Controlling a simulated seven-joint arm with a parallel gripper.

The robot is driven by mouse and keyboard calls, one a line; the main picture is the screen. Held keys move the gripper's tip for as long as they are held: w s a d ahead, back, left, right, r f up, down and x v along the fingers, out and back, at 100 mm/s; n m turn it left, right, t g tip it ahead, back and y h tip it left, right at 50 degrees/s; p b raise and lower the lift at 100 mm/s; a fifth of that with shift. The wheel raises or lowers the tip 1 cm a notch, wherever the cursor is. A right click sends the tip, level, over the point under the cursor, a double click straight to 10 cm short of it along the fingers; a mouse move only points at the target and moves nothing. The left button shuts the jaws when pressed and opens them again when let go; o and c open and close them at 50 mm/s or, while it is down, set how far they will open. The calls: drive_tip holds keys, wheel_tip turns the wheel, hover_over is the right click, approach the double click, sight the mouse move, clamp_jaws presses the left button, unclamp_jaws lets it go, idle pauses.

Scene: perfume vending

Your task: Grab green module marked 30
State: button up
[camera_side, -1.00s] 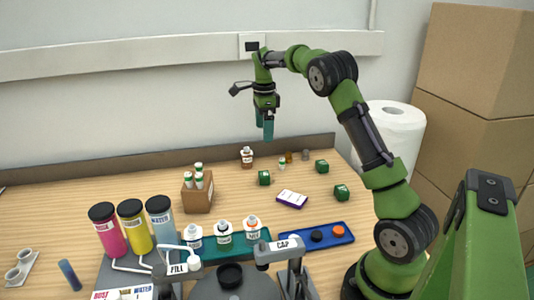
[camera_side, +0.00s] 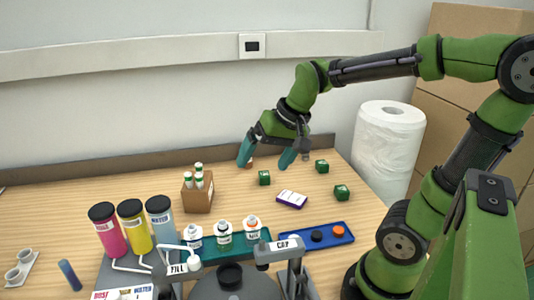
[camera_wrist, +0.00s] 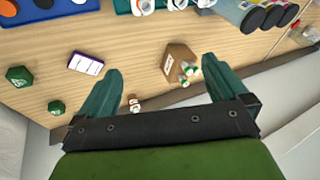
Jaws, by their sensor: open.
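Three green modules stand on the right half of the table in the side view: one near the middle (camera_side: 264,178), one further back (camera_side: 322,166), one nearer the front right (camera_side: 341,192). Their numbers are too small to read. In the wrist view two green modules show at the left, a larger one (camera_wrist: 18,76) and a smaller one (camera_wrist: 56,107); the third is not clearly seen. My gripper (camera_side: 266,160) is open and empty, above and behind the middle module in the side view. In the wrist view its teal fingers (camera_wrist: 162,66) are spread wide.
A purple-and-white box (camera_side: 291,199) lies between the modules. A brown box of vials (camera_side: 198,198) stands left. In front are a blue tray (camera_side: 338,236) and a teal rack (camera_side: 207,247) with bottles. A small bottle (camera_wrist: 134,103) is near my fingers in the wrist view.

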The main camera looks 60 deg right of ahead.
drive_tip(key=s+a+n, duration=0.1)
drive_tip(key=s, duration=0.1)
drive_tip(key=s+a+n+t, duration=0.1)
drive_tip(key=s+a, duration=0.1)
drive_tip(key=s+a+t, duration=0.1)
drive_tip(key=s+a, duration=0.1)
drive_tip(key=shift+s+a+r+n+y, duration=0.15)
drive_tip(key=shift+s+r+n+y, duration=0.15)
drive_tip(key=shift+n, duration=0.1)
drive_tip(key=shift+c, duration=0.2)
drive_tip(key=shift+a+r, duration=0.1)
drive_tip(key=shift+r, duration=0.2)
drive_tip(key=shift+c, duration=1.1)
drive_tip(key=c, duration=0.3)
drive_tip(key=shift+c, duration=0.2)
